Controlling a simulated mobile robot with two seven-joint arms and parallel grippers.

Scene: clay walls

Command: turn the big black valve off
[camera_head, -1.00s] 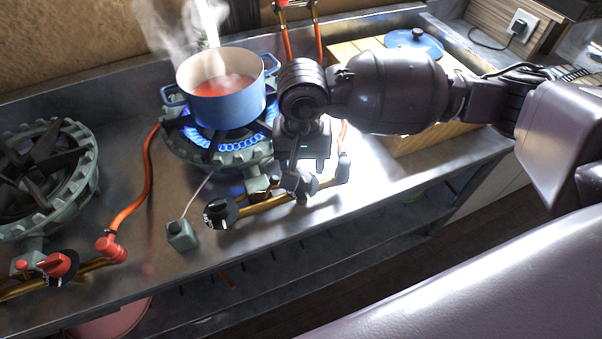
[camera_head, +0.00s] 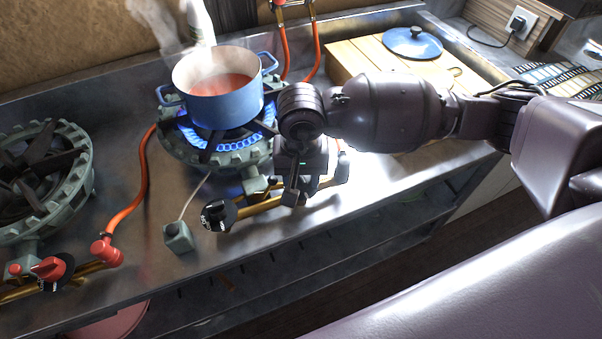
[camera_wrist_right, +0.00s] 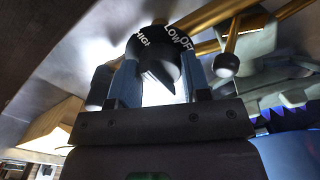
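The big black valve (camera_head: 217,215), a round knob with white lettering, sits at the left end of a brass pipe in front of the lit burner. In the right wrist view the black valve (camera_wrist_right: 153,47) shows HIGH, LOW and OFF, and its pointed handle lies between my fingers. My right gripper (camera_head: 291,196) is to the right of the valve in the head view; its fingers (camera_wrist_right: 152,84) are apart in the wrist view. Whether they touch the knob I cannot tell. My left gripper is out of view.
A blue pot (camera_head: 225,100) of red liquid steams over blue flames. A second burner (camera_head: 45,175) with a red knob (camera_head: 50,268) is at left. An igniter box (camera_head: 178,237) stands near the valve. A wooden box (camera_head: 360,65) with a blue lid (camera_head: 412,43) is at right.

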